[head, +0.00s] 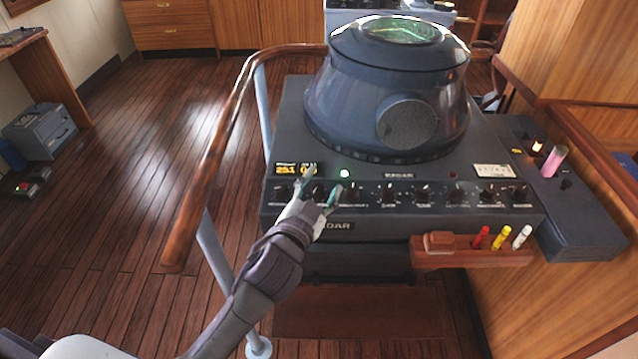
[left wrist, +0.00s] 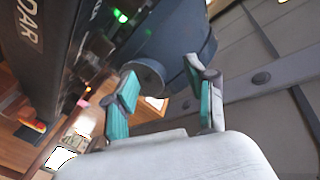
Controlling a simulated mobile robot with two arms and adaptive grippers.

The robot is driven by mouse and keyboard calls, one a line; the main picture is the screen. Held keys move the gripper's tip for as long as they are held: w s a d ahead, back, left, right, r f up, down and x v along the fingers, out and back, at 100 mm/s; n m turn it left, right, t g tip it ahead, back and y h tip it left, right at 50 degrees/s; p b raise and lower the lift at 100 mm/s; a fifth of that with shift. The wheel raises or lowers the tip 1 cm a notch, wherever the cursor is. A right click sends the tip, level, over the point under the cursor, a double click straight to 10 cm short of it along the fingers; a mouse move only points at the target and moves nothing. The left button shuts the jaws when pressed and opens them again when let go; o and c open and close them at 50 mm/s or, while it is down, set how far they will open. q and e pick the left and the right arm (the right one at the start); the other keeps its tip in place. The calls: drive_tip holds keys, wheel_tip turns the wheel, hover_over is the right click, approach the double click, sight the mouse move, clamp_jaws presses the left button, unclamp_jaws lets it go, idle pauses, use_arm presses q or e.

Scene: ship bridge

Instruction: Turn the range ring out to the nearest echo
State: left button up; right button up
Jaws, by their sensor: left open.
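The radar console (head: 290,115) stands in the middle of the head view, with its round screen (head: 400,30) on top showing green traces. A row of dark knobs, one of them here (head: 389,194), runs along its front panel. My left gripper (head: 323,181) is open at the left part of this row, its teal fingers apart. It hides part of the panel there, and I cannot tell whether it touches a knob. A yellow number display (head: 285,169) is partly covered by a finger. In the left wrist view the open fingers (left wrist: 162,80) hold nothing.
A wooden handrail (head: 215,150) curves around the console's left side. A green lamp (head: 344,174) glows above the knobs. A small wooden shelf (head: 440,262) at the front right holds red, yellow and white markers.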

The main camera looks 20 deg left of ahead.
use_arm(q)
drive_tip(key=w+d+r+m+t+h, duration=0.1)
drive_tip(key=w+d+r+m+h, duration=0.1)
drive_tip(key=d+r+m+h, duration=1)
drive_tip(key=s+d+r+m+g+h, duration=0.2)
drive_tip(key=d+r+m+g+h, duration=0.1)
drive_tip(key=d+m+g+h, duration=0.55)
drive_tip(key=m+g+y, duration=1)
drive_tip(key=y, duration=1.2)
hover_over(317, 187)
wheel_tip(317, 187, down, 7)
wheel_tip(317, 187, down, 13)
drive_tip(key=p, duration=0.4)
